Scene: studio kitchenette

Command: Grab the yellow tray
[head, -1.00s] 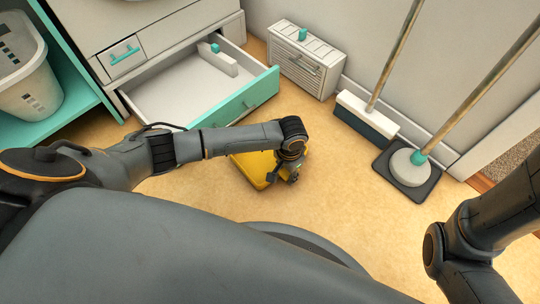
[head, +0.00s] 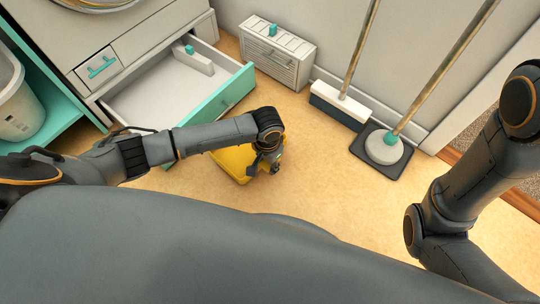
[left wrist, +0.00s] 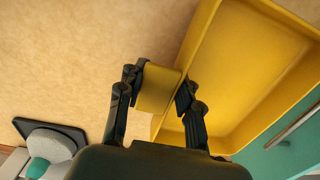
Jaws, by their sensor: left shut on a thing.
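The yellow tray (head: 232,163) is low over the floor in front of the open drawer, partly hidden behind my left arm in the head view. I cannot tell whether it rests on the floor. In the left wrist view the tray (left wrist: 255,60) fills the upper right, empty inside. My left gripper (head: 268,166) is at its right end. In the left wrist view the fingers of my left gripper (left wrist: 160,86) are on either side of a yellow tab on the tray's edge, shut on it. My right arm shows at the right, but its gripper is out of view.
An open drawer (head: 225,98) with a teal front is close behind the tray. A white slatted box (head: 277,52) stands against the wall. A broom (head: 341,103) and a mop on a dark mat (head: 372,165) stand to the right. The floor between is clear.

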